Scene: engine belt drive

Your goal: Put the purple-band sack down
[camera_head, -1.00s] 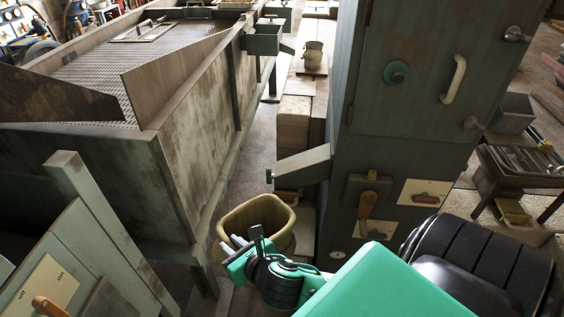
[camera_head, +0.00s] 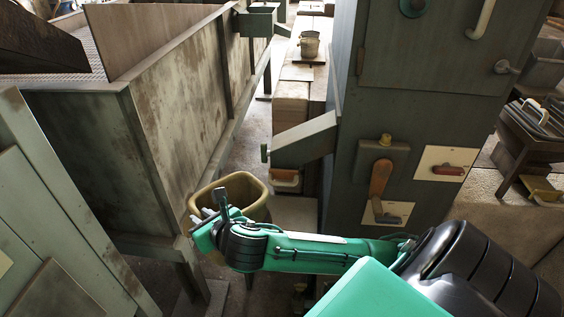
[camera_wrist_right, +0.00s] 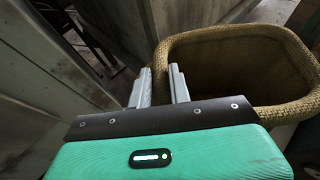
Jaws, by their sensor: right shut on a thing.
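A tan, open-topped sack (camera_head: 244,184) shows left of centre in the head view, mouth up; no purple band is visible on it. My right gripper (camera_head: 206,216) is at the near left side of its rim and is shut on it. In the right wrist view, the sack (camera_wrist_right: 290,42) fills the upper right, with its woven rim running close behind the fingers (camera_wrist_right: 159,84). The sack's lower part is hidden by my right gripper and arm. My left gripper is not in view.
A large metal bin (camera_head: 185,110) stands to the left of the sack. A grey cabinet (camera_head: 350,205) with a side spout (camera_head: 303,142) stands to the right. A narrow floor gap runs between them. A small bucket (camera_head: 309,44) stands farther back on a ledge.

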